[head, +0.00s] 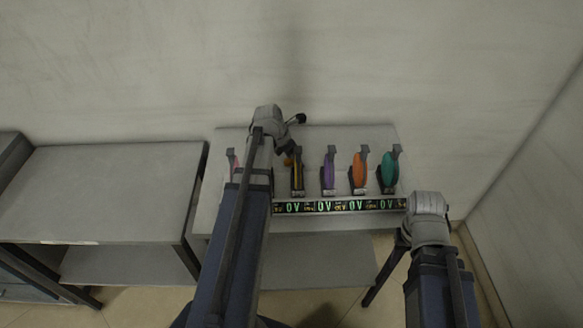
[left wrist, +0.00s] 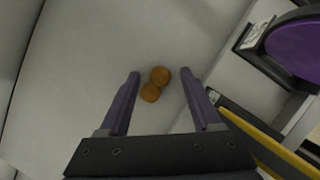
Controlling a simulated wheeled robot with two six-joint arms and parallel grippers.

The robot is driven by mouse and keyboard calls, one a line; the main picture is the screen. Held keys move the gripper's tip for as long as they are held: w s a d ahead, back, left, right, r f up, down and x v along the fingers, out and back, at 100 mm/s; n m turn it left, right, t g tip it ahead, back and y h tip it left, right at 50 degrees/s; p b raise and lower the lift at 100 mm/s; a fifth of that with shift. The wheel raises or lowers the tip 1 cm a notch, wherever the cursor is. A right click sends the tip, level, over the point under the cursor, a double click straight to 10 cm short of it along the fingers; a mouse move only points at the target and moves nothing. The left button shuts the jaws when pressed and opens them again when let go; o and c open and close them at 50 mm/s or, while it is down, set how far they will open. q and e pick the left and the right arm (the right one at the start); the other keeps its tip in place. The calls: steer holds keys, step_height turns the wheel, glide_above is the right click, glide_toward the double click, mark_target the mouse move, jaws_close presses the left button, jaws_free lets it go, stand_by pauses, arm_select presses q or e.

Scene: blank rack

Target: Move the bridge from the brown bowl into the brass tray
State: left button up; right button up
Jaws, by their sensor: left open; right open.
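I see no bridge, brown bowl or brass tray that I can name with certainty. In the left wrist view, two small round orange-brown pieces (left wrist: 155,84) touch each other on the pale surface. My left gripper (left wrist: 160,72) is open, its two purple-grey fingers on either side of these pieces in the picture; I cannot tell the height above them. In the head view, an orange-brown bit (head: 289,161) shows beside my left arm, which hides much of the left gripper. My right gripper (head: 403,236) is small and dark at the table's front right, mostly hidden by its arm.
A grey table (head: 350,137) carries upright holders with yellow (head: 297,175), purple (head: 329,172), orange (head: 360,171) and teal (head: 390,169) discs. A strip of lit displays (head: 340,206) runs along the front. An empty-topped grey table (head: 110,190) stands left. Walls close the back and right.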

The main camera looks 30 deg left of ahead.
arm_select(q)
steer(key=shift+c, duration=0.4)
jaws_close()
